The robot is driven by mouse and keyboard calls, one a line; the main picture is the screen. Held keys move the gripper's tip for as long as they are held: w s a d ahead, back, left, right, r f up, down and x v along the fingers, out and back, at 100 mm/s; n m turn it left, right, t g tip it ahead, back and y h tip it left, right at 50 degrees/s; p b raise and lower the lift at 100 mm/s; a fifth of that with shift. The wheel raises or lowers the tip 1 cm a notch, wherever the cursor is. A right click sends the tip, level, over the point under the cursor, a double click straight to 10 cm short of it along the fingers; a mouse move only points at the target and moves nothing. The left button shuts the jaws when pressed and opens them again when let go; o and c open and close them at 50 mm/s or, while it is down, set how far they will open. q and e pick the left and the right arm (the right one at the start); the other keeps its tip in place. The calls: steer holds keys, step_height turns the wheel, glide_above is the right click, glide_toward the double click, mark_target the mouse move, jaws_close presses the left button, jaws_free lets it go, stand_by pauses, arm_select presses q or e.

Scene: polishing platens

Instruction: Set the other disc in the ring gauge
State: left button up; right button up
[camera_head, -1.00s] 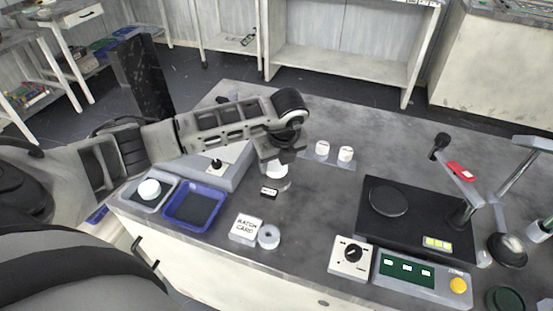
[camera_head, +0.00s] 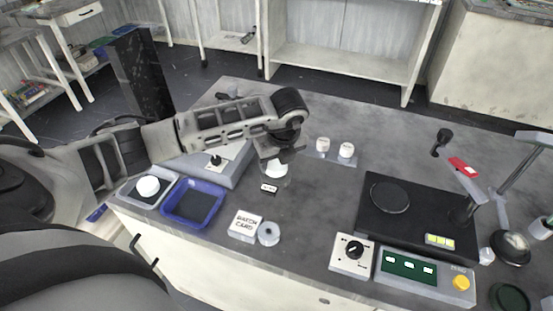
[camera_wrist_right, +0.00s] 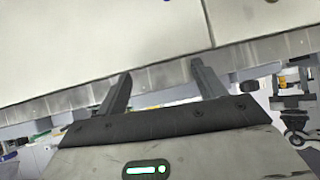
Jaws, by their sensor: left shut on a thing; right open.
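My left gripper (camera_head: 279,152) points down over the table, shut on a small white piece (camera_head: 276,167) that looks like a disc; the jaws partly hide it. A pale, round, cup-like piece, perhaps the ring gauge, is directly below and mostly hidden; I cannot tell whether the disc touches it. Another white round piece (camera_head: 148,186) sits in a grey tray (camera_head: 133,198) at the left. A grey ring with a centre hole (camera_head: 268,233) lies near the front edge. My right gripper (camera_wrist_right: 160,72) is open and empty in the right wrist view.
A blue tray (camera_head: 179,216) looks empty. A black polishing machine (camera_head: 415,220) and a knob box (camera_head: 352,254) fill the right. The table's middle is bare.

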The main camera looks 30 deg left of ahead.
arm_select(q)
steer(key=shift+f+b, duration=0.7)
steer(key=shift+f, duration=0.05)
arm_select(e)
steer(key=shift+f, duration=0.75)
stand_by(0.5)
stand_by(0.3)
arm_select(q)
steer(key=o, duration=1.1)
steer(key=v, duration=1.6)
arm_select(e)
steer(key=shift+a+r, duration=0.1)
steer(key=shift+r, duration=0.6)
